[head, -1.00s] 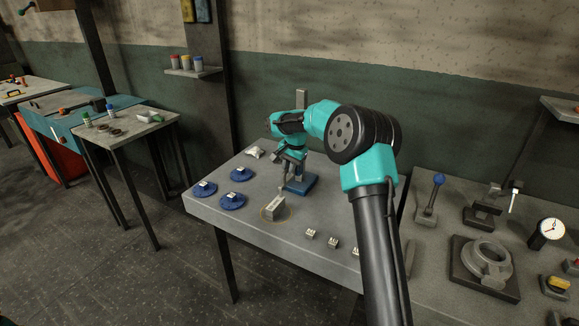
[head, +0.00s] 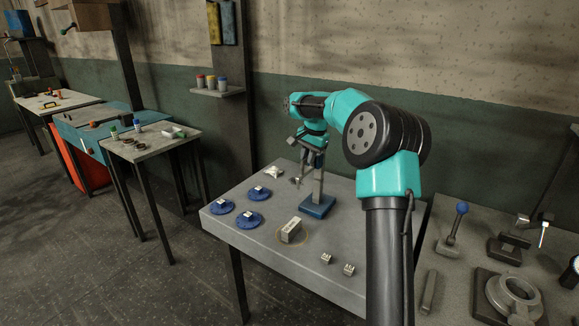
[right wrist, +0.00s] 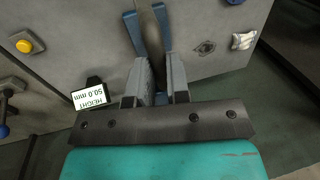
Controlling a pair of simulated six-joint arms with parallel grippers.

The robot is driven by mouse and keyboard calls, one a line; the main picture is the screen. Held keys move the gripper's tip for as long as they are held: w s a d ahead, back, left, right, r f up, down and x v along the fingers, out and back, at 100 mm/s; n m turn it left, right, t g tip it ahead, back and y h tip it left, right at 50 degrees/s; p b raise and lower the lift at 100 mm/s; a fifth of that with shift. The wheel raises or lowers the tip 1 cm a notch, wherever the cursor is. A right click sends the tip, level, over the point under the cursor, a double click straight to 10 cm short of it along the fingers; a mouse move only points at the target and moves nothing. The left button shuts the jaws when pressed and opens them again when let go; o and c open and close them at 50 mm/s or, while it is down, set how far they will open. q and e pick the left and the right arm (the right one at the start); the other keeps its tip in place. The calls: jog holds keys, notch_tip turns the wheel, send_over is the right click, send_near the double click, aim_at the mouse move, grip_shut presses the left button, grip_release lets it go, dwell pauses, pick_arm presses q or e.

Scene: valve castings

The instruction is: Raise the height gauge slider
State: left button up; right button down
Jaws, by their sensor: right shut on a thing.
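The height gauge stands on the table with a blue base (head: 317,208) and an upright grey column (head: 319,185). My right gripper (head: 309,158) is at the column, well above the base, and is shut on the slider, which is mostly hidden by the fingers. A thin scriber arm (head: 296,181) points left from the gauge. In the right wrist view, the two grey fingers (right wrist: 161,85) close around the gauge, with the blue base (right wrist: 148,30) beyond. A small display (right wrist: 91,97) beside them reads "HEIGHT 50.0 mm". My left gripper is not in view.
A grey block (head: 291,230) sits inside a yellow ring marked on the table (head: 262,262). Blue discs (head: 222,207) with small tags lie at the left. Small metal pieces (head: 326,258) lie near the front, and a pale bag (head: 274,172) lies at the back.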

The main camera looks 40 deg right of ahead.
jog(key=shift+r, duration=0.15)
jog(key=c, duration=1.1)
grip_release()
jog(key=s+r, duration=0.3)
jog(key=r, duration=1.4)
jog(key=shift+s+d, duration=0.15)
jog(key=shift+d, duration=0.3)
